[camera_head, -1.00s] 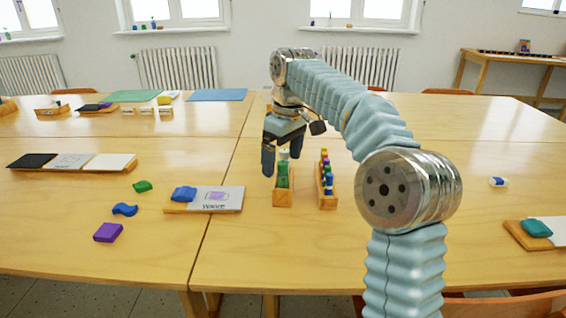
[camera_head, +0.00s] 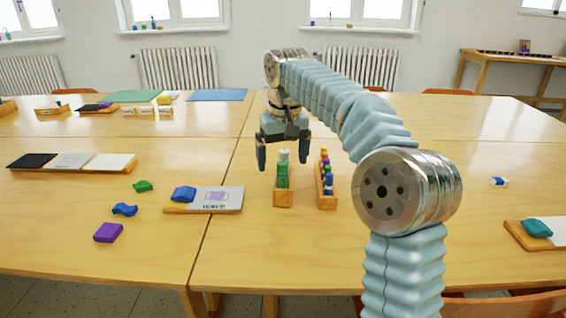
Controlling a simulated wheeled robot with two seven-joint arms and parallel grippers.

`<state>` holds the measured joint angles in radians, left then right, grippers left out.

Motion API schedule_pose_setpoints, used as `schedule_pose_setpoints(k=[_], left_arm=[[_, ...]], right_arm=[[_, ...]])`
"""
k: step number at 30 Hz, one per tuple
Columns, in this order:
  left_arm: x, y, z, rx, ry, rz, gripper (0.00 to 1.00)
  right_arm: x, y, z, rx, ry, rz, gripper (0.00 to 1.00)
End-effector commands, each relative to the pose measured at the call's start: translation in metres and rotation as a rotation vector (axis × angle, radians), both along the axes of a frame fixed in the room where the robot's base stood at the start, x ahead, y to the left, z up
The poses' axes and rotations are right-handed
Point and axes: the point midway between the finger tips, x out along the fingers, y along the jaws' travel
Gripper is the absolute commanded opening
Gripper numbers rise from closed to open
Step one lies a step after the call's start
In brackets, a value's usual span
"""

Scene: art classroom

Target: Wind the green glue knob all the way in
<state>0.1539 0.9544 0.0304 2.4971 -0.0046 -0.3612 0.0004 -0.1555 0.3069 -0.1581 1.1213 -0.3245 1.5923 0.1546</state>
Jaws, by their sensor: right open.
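A green glue stick (camera_head: 282,176) with a pale top stands upright in a small wooden holder (camera_head: 283,199) near the middle of the table. My right gripper (camera_head: 283,162) is open, pointing down at the glue stick. One finger is at the left of the glue's pale top and the other is at its right, both apart from it as far as I can see. Which part is the knob is too small to tell. My left gripper is not in view.
A wooden rack (camera_head: 328,200) of several coloured pieces stands close to the right of the glue holder. A board marked WAVE (camera_head: 220,200) with a blue piece lies to the left. The table in front is clear.

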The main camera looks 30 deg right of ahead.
Motion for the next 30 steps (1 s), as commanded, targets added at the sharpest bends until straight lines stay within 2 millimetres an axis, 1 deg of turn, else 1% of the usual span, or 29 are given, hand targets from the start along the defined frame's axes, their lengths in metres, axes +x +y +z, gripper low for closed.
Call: schedule_pose_setpoints(k=[3, 7, 10, 19, 20, 30], left_arm=[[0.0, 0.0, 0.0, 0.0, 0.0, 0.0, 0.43], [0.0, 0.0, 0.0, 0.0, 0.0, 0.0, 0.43], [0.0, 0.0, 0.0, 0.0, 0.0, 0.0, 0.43], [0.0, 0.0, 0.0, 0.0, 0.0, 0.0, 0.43], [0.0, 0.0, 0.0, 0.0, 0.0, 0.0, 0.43], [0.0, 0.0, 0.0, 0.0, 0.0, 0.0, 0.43]], right_arm=[[0.0003, 0.0008, -0.0002, -0.002, 0.0, -0.227, 0.96], [0.0001, 0.0003, -0.0001, -0.001, 0.001, -0.396, 0.96], [-0.0001, 0.0, 0.0, 0.0, 0.001, -0.437, 0.96], [0.0, 0.0, -0.0001, 0.0, 0.001, -0.436, 0.96], [0.0, 0.0, 0.0, 0.0, 0.001, -0.436, 0.93], [0.0, 0.0001, -0.0001, 0.001, 0.001, -0.435, 0.41]])
